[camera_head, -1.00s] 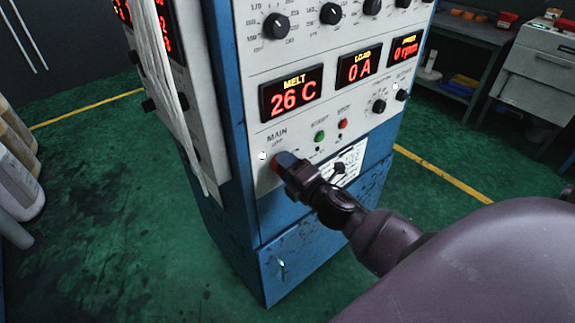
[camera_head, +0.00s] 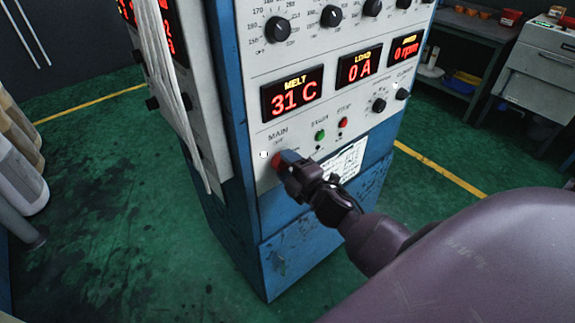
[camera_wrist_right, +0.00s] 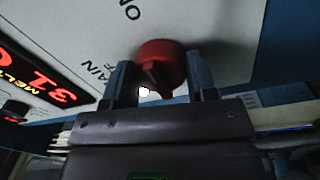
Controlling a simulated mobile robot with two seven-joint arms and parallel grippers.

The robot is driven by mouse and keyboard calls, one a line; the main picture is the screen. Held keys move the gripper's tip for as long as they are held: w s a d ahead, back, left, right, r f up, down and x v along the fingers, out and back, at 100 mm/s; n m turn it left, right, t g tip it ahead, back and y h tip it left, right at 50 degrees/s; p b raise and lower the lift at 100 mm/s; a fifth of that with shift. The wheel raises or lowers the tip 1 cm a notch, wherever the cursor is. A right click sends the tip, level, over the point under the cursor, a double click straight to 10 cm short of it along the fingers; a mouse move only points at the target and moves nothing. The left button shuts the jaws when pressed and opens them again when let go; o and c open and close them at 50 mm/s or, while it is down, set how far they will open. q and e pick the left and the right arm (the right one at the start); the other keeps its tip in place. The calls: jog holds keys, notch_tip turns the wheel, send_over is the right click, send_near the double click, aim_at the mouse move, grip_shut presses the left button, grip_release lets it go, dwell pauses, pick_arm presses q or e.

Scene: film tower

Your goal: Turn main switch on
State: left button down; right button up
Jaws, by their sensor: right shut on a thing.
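The main switch is a red rotary knob (camera_wrist_right: 160,64) on the white panel (camera_head: 310,55) of a blue cabinet, beside the MAIN label. In the wrist view its ridge lies between the two fingers of my right gripper (camera_wrist_right: 160,82). My right gripper also shows in the head view (camera_head: 288,162), shut on the knob, which it mostly hides there. The panel displays are lit: MELT reads 31 C (camera_head: 292,93), LOAD 0 A (camera_head: 359,67), and the third 0 rpm (camera_head: 406,50). My left gripper is not in view.
Green (camera_head: 320,137) and red (camera_head: 343,121) buttons sit just above my right gripper. Black dials (camera_head: 278,29) line the upper panel. A pale strip or cable bundle (camera_head: 178,85) hangs at the cabinet's left side. A bench (camera_head: 480,45) stands back right. Green floor is open around the cabinet.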

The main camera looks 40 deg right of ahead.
jog(key=o, duration=0.9)
jog(key=shift+o, duration=0.2)
jog(key=shift+s, duration=0.1)
jog(key=s, duration=1)
jog(key=shift+s+d+f+b, duration=0.2)
jog(key=shift+s+d+b, duration=0.1)
jog(key=shift+d+b, duration=0.1)
jog(key=s+a+f+m+g, duration=0.2)
jog(key=s+f+m+g, duration=0.1)
jog(key=s+f+m, duration=0.2)
jog(key=s+a+f+m+g+h, duration=0.1)
jog(key=s+a+f+m+g, duration=0.2)
jog(key=f+m, duration=0.7)
jog(key=shift+s+a+f+m+g, duration=0.35)
jog(key=shift+s+f+g, duration=0.15)
jog(key=shift+s+f, duration=0.4)
